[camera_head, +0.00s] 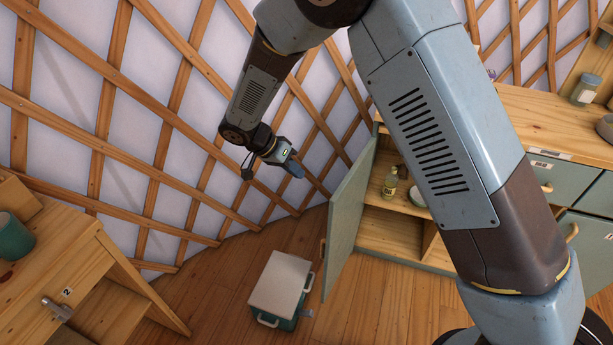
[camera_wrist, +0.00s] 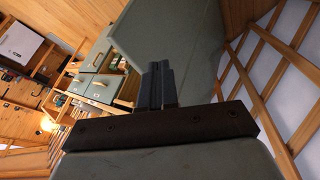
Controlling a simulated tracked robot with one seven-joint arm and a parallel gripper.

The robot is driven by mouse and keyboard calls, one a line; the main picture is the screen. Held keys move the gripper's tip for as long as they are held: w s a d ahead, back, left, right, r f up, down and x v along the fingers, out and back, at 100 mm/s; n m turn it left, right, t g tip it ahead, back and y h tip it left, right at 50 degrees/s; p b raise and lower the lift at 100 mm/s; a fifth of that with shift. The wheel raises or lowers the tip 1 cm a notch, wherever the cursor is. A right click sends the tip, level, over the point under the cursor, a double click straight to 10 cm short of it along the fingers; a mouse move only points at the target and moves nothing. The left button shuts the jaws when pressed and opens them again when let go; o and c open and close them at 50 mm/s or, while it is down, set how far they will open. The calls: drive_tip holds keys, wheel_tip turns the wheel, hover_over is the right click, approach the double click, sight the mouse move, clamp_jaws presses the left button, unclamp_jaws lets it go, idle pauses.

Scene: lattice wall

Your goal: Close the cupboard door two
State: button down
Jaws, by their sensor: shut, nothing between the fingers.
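A grey-green cupboard door (camera_head: 346,222) stands wide open at the left side of the wooden cupboard (camera_head: 394,238). I see no number on it. Its handle (camera_head: 322,250) is on the near edge. My gripper (camera_head: 293,170) is shut and empty, left of the door's upper part in the head view. In the wrist view, my closed fingers (camera_wrist: 160,82) overlap a large grey-green panel, likely the door (camera_wrist: 185,40). I cannot tell whether they touch it.
A bottle (camera_head: 390,184) stands inside the open cupboard. A lidded box (camera_head: 280,283) sits on the floor left of the door. A lattice wall (camera_head: 150,120) rises behind my arm.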

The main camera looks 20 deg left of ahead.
drive_tip(key=w+d+f, duration=0.1)
drive_tip(key=d+f, duration=0.5)
drive_tip(key=d, duration=0.2)
drive_tip(key=shift+d+f, duration=0.35)
drive_tip(key=shift+f, duration=0.05)
drive_tip(key=shift+w, duration=0.1)
